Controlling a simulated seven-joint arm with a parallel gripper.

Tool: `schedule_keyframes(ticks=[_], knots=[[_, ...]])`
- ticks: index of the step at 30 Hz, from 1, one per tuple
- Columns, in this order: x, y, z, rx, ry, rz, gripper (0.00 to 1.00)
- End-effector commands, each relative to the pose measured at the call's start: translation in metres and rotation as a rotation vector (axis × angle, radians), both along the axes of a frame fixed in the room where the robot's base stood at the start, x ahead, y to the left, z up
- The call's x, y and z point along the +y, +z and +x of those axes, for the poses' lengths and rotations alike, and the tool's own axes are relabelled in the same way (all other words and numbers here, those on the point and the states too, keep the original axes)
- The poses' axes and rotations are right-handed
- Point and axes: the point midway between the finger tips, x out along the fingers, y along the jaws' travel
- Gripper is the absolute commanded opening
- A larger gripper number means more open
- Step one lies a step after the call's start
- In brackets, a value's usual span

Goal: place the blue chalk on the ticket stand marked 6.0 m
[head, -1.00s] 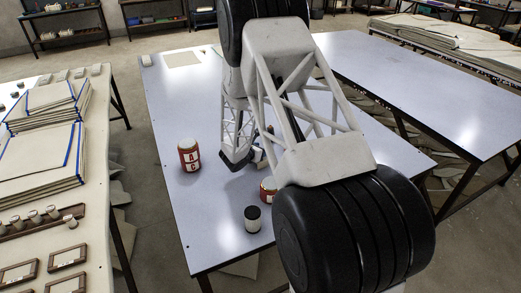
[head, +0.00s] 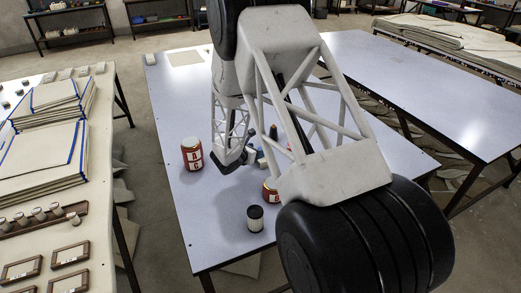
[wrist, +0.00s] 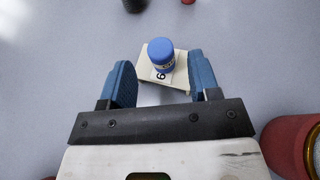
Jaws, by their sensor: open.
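The blue chalk (wrist: 162,50) stands upright on a small pale ticket stand (wrist: 147,79) in the wrist view. The stand's card shows a single digit that reads as 6 or 9 depending on the way up; the chalk covers part of the card. My gripper (wrist: 161,72) is open, with one blue-padded finger on each side of the chalk and stand, and visible gaps between. In the head view my gripper (head: 247,160) is low over the table, and my arm partly hides this area.
A red lettered tin (head: 192,154) stands left of my gripper. A dark object (wrist: 135,4) lies beyond the stand.

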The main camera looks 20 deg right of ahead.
Motion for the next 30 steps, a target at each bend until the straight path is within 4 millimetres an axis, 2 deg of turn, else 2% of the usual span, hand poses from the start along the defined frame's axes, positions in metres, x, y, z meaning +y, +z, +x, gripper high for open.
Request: schedule_keyframes(ticks=[6, 12, 30], knots=[[0.028, 0.014, -0.014, -0.001, 0.001, -0.001, 0.56], [0.043, 0.02, -0.022, 0.001, 0.0, 0.0, 0.56], [0.047, 0.022, -0.024, 0.001, 0.0, 0.0, 0.56]])
